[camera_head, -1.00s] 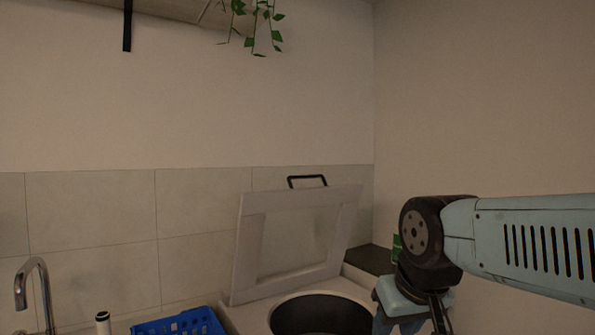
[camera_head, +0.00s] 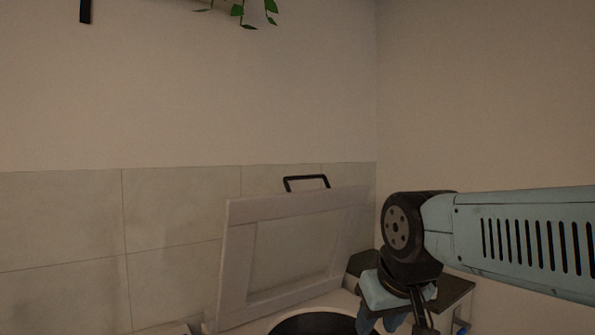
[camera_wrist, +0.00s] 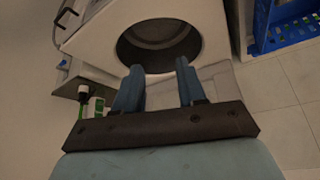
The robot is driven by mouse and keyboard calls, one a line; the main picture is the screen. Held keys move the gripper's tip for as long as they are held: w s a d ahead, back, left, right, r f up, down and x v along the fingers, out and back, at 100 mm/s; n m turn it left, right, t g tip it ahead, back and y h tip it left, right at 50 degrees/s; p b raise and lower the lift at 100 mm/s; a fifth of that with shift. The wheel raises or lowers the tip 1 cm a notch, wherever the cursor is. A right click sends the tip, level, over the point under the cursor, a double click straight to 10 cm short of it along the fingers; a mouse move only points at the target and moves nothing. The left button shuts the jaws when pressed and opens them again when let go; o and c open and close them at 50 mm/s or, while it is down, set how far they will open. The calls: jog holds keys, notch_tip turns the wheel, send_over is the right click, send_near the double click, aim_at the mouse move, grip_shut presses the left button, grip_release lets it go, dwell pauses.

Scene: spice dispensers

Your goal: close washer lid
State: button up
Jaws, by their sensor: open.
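The washer lid (camera_head: 292,252) stands raised and leans back near the tiled wall, with a black handle (camera_head: 306,183) on its top edge. The white washer (camera_wrist: 100,45) has a round dark drum opening (camera_wrist: 158,42), which shows clearly in the wrist view and is cut off at the bottom of the head view. In the wrist view my gripper (camera_wrist: 158,80) is open and empty, its two blue fingers apart at the near side of the opening.
A blue basket (camera_wrist: 280,28) sits beside the washer in the wrist view. A dark shelf (camera_head: 455,292) stands right of the washer, with green and white bottles (camera_wrist: 92,105) near it. Leaves of a plant (camera_head: 245,10) hang high above. Wall space above the lid is clear.

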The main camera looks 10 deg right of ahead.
jog(key=w+r+m+g+h, duration=0.2)
jog(key=w+r+m, duration=0.8)
jog(key=w+r, duration=2.3)
jog(key=w+a+m+h, duration=0.2)
jog(key=w+a+m, duration=0.25)
jog(key=w, duration=0.35)
jog(key=shift+n+g, duration=0.35)
jog(key=shift+g, duration=0.05)
jog(key=x, duration=1.2)
jog(key=shift+a+f, duration=0.3)
jog(key=shift+a, duration=0.05)
grip_shut()
